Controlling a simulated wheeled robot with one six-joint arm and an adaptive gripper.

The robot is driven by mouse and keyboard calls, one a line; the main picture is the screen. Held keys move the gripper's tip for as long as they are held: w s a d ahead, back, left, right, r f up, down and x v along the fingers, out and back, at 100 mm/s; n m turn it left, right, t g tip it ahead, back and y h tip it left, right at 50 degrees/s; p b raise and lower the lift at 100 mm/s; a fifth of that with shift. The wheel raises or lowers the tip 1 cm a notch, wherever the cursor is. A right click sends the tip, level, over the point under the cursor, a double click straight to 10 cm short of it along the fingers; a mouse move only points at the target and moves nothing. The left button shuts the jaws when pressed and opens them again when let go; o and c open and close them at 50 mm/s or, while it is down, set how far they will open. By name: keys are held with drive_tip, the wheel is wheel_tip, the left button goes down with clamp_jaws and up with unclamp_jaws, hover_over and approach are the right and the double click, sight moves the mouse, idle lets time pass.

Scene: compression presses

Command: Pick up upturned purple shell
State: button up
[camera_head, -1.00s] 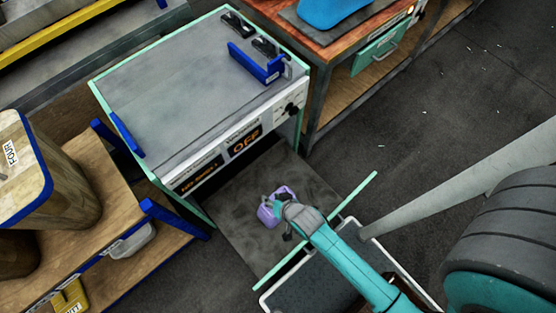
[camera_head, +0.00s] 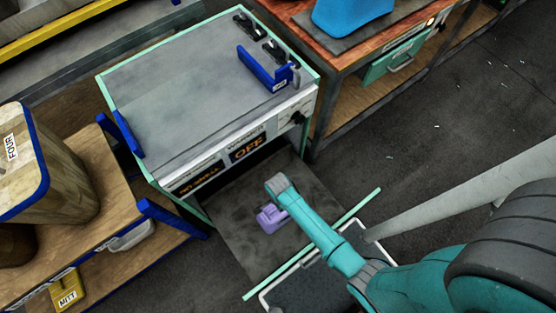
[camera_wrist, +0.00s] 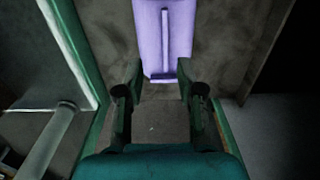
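The purple shell (camera_head: 270,219) lies on the grey pull-out plate (camera_head: 237,238) below the press. In the wrist view the shell (camera_wrist: 165,35) lies ahead of my gripper (camera_wrist: 159,68), its narrower near end between the two dark green fingertips in the picture. The fingers are apart, and I see no clear grip on the shell. In the head view my own wrist hides the fingers, just right of the shell.
The press (camera_head: 210,85) with its OFF display stands behind the plate. A green bar (camera_head: 312,243) runs along the plate's front edge. A wooden table (camera_head: 95,185) stands at left, and a bench with a blue object (camera_head: 352,12) at upper right.

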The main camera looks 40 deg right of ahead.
sight(278, 211)
drive_tip(key=shift+w+d+f, duration=0.1)
drive_tip(key=shift+w+f, duration=0.1)
drive_tip(key=shift+f, duration=1.6)
drive_tip(key=shift+w+f, duration=0.2)
drive_tip(key=shift+f, duration=1.6)
clamp_jaws()
